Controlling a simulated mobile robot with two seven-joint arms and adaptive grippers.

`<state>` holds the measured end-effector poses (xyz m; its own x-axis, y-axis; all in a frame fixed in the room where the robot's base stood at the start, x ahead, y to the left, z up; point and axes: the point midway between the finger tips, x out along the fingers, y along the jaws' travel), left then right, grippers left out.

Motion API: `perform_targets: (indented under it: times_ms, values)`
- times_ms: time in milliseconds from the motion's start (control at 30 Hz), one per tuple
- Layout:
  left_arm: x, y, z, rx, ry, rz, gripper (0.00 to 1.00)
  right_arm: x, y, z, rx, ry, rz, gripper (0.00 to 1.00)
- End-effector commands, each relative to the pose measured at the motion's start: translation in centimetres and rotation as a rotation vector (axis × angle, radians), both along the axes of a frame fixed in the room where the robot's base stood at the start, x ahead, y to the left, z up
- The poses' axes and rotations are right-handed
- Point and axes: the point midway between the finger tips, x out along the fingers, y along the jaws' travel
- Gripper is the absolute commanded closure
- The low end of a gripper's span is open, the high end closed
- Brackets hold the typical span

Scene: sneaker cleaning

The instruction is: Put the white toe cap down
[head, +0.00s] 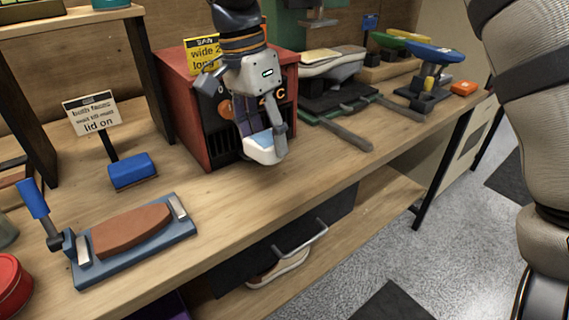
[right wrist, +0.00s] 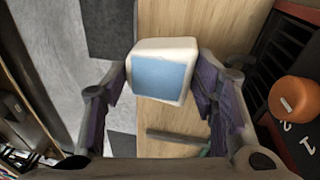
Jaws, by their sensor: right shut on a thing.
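The white toe cap (head: 262,153) is a small rounded white block with a light blue face. It sits between the fingers of my right gripper (head: 262,135), which is shut on it in front of the red box. In the right wrist view the toe cap (right wrist: 162,70) shows its blue face toward the camera, with the gripper's fingers (right wrist: 160,85) on both sides. The wooden bench (head: 330,190) lies below it; the gap between them is hard to judge. My left gripper is not in view.
The red box (head: 185,95) with an orange knob stands close behind the gripper. A blue clamp board (head: 85,275) with a brown sole and a blue block (head: 132,171) are at left. A shoe press (head: 340,100) stands at right. The bench front between them is clear.

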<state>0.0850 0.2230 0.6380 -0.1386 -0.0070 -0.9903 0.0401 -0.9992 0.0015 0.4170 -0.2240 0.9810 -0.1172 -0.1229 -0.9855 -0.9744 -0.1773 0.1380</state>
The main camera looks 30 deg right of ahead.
Motion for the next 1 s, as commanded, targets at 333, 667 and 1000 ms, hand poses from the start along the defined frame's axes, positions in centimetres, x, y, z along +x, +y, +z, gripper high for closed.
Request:
perform_targets:
  times_ms: [333, 667, 1000]
  values:
    - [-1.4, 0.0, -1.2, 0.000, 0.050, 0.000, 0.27, 2.7, -4.4, -6.0, 0.002, 0.008, 0.001, 0.80]
    - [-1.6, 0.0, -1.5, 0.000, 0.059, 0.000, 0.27, 3.1, -5.0, -9.7, 0.000, 0.000, 0.003, 0.80]
    - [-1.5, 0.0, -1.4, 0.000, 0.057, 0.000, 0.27, 3.1, -5.0, -9.9, 0.000, 0.001, 0.004, 0.29]
